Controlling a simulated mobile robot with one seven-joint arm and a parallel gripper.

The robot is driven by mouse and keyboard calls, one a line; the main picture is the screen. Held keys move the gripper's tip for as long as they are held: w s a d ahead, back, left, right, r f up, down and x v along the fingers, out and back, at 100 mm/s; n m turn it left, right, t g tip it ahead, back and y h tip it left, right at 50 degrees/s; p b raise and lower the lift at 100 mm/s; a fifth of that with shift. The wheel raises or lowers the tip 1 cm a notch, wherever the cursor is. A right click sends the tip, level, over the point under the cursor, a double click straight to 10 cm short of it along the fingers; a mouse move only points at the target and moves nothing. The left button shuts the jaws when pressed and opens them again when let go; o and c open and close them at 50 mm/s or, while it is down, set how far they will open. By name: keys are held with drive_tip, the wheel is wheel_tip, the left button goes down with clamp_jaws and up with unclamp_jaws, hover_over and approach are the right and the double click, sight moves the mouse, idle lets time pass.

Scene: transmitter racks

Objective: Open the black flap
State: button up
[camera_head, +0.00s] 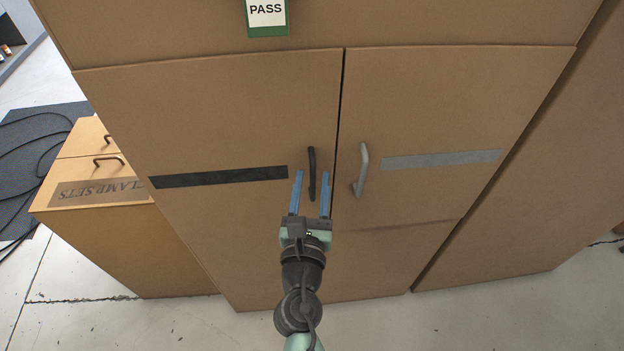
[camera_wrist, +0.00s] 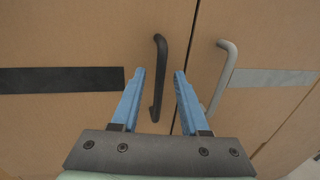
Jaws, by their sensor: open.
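The black flap (camera_head: 215,125) is the left door of a brown cabinet, marked with a black strip (camera_head: 218,177) and fitted with a vertical black handle (camera_head: 312,172) near its right edge. It looks closed. My gripper (camera_head: 312,174) is open, its two blue fingers pointing at the door on either side of the black handle in the head view. In the wrist view the black handle (camera_wrist: 159,75) appears between the fingertips (camera_wrist: 159,72), nearer the left one. I cannot tell whether the handle lies within the fingers' depth, and no contact is visible.
The right door (camera_head: 440,120) has a grey handle (camera_head: 361,169) and grey strip (camera_head: 441,159), close right of my gripper. A low drawer unit (camera_head: 100,225) stands at the left. A green PASS tag (camera_head: 267,30) is above. Cables lie on a dark mat (camera_head: 30,140).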

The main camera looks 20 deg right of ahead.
drive_tip(key=shift+w, duration=0.15)
drive_tip(key=shift+c, duration=0.3)
clamp_jaws()
idle(1.1)
